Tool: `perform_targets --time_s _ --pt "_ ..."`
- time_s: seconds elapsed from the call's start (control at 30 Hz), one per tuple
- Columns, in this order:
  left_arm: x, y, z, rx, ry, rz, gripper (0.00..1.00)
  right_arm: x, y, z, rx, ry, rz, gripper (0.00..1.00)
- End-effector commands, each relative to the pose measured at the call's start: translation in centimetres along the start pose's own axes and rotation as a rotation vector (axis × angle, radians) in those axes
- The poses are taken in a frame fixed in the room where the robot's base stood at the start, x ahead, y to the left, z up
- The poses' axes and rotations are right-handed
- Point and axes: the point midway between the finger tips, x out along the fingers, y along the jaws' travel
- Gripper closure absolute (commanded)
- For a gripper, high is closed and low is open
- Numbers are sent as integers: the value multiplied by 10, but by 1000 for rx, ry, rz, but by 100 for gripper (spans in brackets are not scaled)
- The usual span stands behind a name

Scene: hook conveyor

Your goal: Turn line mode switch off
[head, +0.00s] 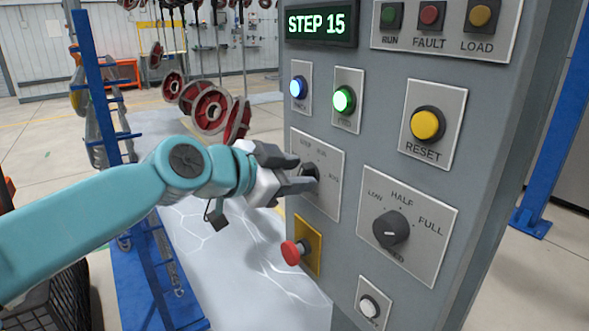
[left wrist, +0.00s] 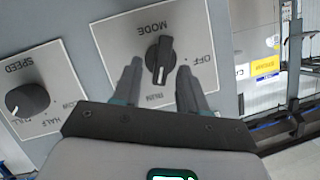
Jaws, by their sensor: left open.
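The mode switch (head: 312,171) is a black rotary knob on a light plate on the grey control panel (head: 375,154). It also shows in the left wrist view (left wrist: 159,54), upside down, with a pale pointer line on its lower end. That end points down the picture, toward the lower label, not toward the OFF label at the right. My left gripper (head: 304,174) is open at the knob, one finger on each side of it. I cannot tell whether the fingers touch it. My right gripper is not in view.
A speed knob (head: 391,229) sits right of the mode plate. A red emergency button (head: 294,252) on yellow is just below. A yellow reset button (head: 427,124) and lit blue and green buttons are above. The display (head: 321,23) reads STEP 15. Red wheels (head: 211,109) hang behind.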

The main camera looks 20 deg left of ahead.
Motion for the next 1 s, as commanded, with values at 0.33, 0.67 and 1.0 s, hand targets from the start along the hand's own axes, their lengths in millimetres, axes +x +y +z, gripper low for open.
perform_targets --time_s 0.33,0.67,1.0 --pt "4 -1 0 0 0 0 67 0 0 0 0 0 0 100" --pt "4 -1 0 -4 0 1 100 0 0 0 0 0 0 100" --pt "4 -4 2 -123 -2 50 100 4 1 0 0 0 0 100"
